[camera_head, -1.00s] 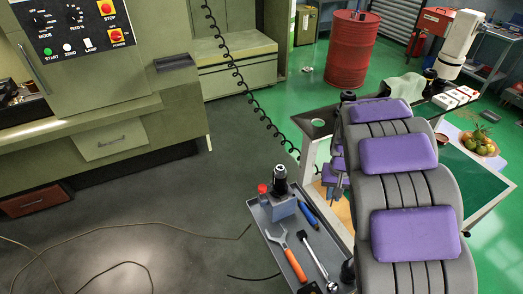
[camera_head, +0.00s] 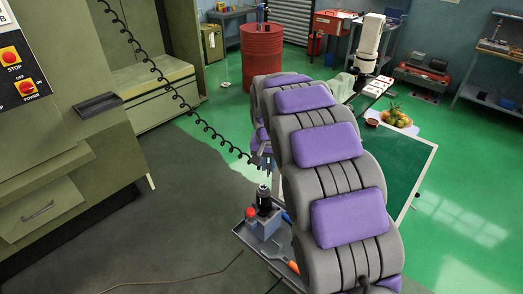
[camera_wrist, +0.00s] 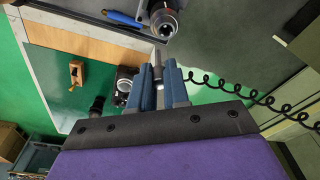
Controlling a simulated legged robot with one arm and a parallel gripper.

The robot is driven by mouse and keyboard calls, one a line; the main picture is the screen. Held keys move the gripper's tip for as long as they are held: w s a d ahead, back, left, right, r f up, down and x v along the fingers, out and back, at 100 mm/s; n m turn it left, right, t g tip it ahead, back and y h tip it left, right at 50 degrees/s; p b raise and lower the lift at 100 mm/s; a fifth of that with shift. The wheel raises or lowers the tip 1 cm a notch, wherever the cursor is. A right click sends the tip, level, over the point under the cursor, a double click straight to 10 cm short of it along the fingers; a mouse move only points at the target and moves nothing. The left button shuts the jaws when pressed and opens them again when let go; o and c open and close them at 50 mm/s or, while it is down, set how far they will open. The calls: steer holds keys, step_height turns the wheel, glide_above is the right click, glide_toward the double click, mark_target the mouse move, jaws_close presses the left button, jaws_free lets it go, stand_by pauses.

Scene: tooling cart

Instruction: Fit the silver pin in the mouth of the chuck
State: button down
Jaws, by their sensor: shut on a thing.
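The silver pin (camera_wrist: 157,66) is held between the blue fingers of my gripper (camera_wrist: 161,84) in the wrist view, with its free end sticking out past the fingertips. The chuck (camera_wrist: 165,18) is at the top of the wrist view, its round mouth facing the camera. The pin's end is close to the chuck in that picture, but a gap shows between them. In the head view, the chuck (camera_head: 263,197) stands upright on a grey block. My gripper (camera_head: 262,160) is above it there, partly behind my arm. The pin is too small to make out clearly in that view.
The grey cart tray (camera_head: 245,233) also carries a red-capped item (camera_head: 251,212) and an orange-handled tool (camera_head: 293,267). A black coiled cord (camera_head: 208,128) hangs behind. The wrist view shows a wooden plane (camera_wrist: 76,73) and a blue pen (camera_wrist: 124,18).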

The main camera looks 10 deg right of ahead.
mark_target(268, 168)
steer(key=shift+w+a+f+b, duration=0.1)
steer(key=shift+a+f+b, duration=0.1)
steer(key=shift+a, duration=0.45)
steer(key=shift+a+f+b, duration=0.1)
steer(key=shift+a+f, duration=0.1)
steer(key=shift+a, duration=0.45)
steer(key=shift+a+f, duration=0.1)
steer(key=shift+f, duration=0.25)
steer(key=shift+d+f+b, duration=0.6)
steer(key=shift+d+f, duration=0.45)
steer(key=shift+d, duration=0.2)
steer(key=shift+a+f, duration=0.1)
steer(key=shift+a, duration=1)
steer(key=shift+d, duration=1.25)
steer(key=shift+a+f, duration=0.25)
steer(key=shift+a, duration=0.2)
steer(key=shift+d, duration=0.2)
